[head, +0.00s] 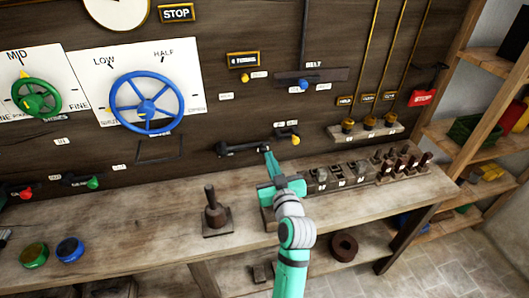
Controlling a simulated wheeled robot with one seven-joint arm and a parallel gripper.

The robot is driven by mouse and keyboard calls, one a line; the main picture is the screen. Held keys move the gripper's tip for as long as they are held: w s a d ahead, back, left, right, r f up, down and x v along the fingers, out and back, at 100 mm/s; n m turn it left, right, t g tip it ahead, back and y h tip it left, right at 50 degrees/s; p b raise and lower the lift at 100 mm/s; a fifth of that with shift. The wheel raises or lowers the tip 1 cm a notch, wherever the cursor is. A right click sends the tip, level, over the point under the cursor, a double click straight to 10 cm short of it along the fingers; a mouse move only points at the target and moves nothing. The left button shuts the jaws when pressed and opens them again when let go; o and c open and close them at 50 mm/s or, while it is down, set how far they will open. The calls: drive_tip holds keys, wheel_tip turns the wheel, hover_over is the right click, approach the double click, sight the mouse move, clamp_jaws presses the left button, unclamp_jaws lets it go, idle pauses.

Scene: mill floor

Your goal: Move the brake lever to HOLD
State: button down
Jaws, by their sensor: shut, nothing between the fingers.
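No readable label marks the brake lever. A dark wall lever with a yellow knob (295,140) sits low on the board, with small white plates above it that are too small to read. Just left of it, a dark horizontal bar (240,148) juts along the board. My gripper (267,151) is shut and empty, its tip at or in front of this bar's right end, left of the yellow knob. I cannot tell whether it touches the bar. My arm covers part of the bench behind it.
A dark upright lever (214,214) stands on the wooden bench (160,222) left of my arm. A row of dark blocks and small levers (365,170) lies to the right. Blue (147,104) and green (36,96) handwheels are on the board. Shelves stand at far right.

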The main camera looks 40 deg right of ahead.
drive_tip(key=v, duration=0.2)
drive_tip(key=shift+s+a, duration=0.25)
drive_tip(key=shift+a, duration=0.05)
drive_tip(key=shift+w+a, duration=0.1)
idle(0.3)
